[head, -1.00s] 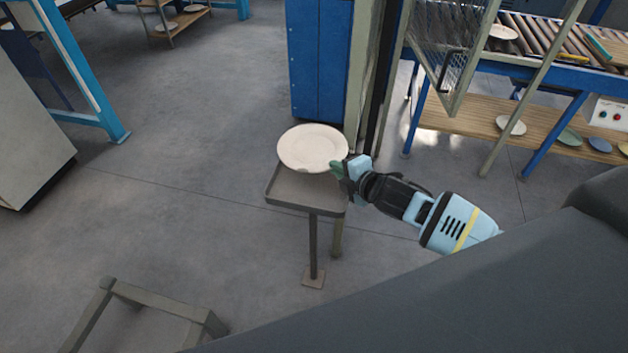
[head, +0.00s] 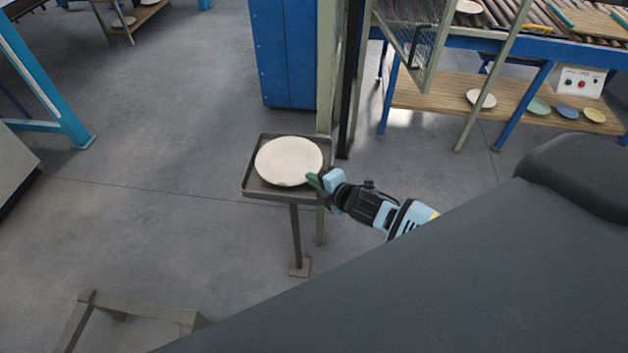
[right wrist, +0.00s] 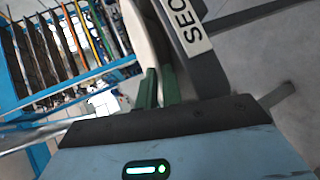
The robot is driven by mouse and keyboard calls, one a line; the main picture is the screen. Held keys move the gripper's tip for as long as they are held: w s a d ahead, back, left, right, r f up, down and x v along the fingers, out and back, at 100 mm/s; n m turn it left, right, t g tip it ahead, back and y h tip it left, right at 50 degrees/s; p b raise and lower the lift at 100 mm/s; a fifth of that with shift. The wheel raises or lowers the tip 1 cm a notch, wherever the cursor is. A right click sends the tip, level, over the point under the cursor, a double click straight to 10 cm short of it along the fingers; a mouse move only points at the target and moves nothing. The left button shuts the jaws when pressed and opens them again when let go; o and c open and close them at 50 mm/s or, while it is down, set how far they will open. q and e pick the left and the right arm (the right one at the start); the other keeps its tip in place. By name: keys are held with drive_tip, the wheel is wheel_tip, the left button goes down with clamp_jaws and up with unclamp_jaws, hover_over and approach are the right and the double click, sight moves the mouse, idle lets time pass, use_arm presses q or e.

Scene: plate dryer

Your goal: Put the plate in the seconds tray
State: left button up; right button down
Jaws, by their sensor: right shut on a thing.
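A round cream plate (head: 289,161) is at the small dark square tray (head: 254,188) on a post, within its outline in the head view. My right gripper (head: 316,180) is shut on the plate's near right rim. I cannot tell whether the plate touches the tray floor. In the right wrist view, the green fingers (right wrist: 160,88) are at the plate's edge (right wrist: 142,35), close beside the tray's dark rim with a white label (right wrist: 193,40) reading "SECO", the rest cut off. My left gripper is out of view.
A blue cabinet (head: 284,55) and an upright post stand just behind the tray. A mesh door (head: 410,40) and a roller conveyor bench (head: 500,97) with several plates are at the right. A low grey frame (head: 140,308) stands at the lower left. Open floor lies left of the tray.

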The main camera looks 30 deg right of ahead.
drive_tip(key=shift+f, duration=0.1)
drive_tip(key=shift+f, duration=0.15)
drive_tip(key=c, duration=1.8)
unclamp_jaws()
drive_tip(key=shift+c, duration=0.2)
